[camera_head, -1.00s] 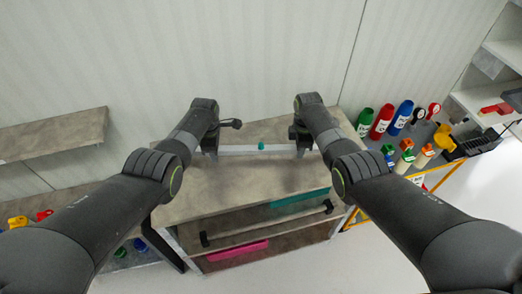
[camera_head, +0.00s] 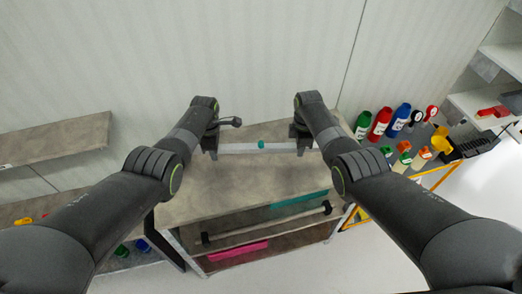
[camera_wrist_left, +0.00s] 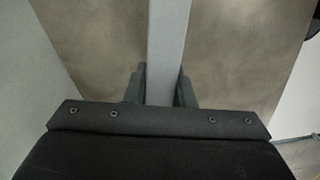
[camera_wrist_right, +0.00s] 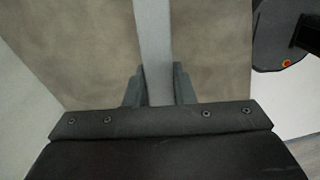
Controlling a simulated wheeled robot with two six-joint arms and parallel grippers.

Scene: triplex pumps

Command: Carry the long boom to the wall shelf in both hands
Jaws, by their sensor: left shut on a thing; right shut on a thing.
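In the left wrist view the boom (camera_wrist_left: 168,40) runs between the fingers (camera_wrist_left: 160,90); the right wrist view shows the same (camera_wrist_right: 153,40). Whether it touches the worktop, I cannot tell. The wall shelf (camera_head: 55,138), a bare grey-brown board, is on the wall at the left.
The worktop (camera_head: 240,185) stands against the wall; below it are a rod with black ends (camera_head: 270,222) and a pink item (camera_head: 238,251). Bottles (camera_head: 380,124) and small parts crowd a bench at right. A lower bench (camera_head: 60,210) lies under the wall shelf.

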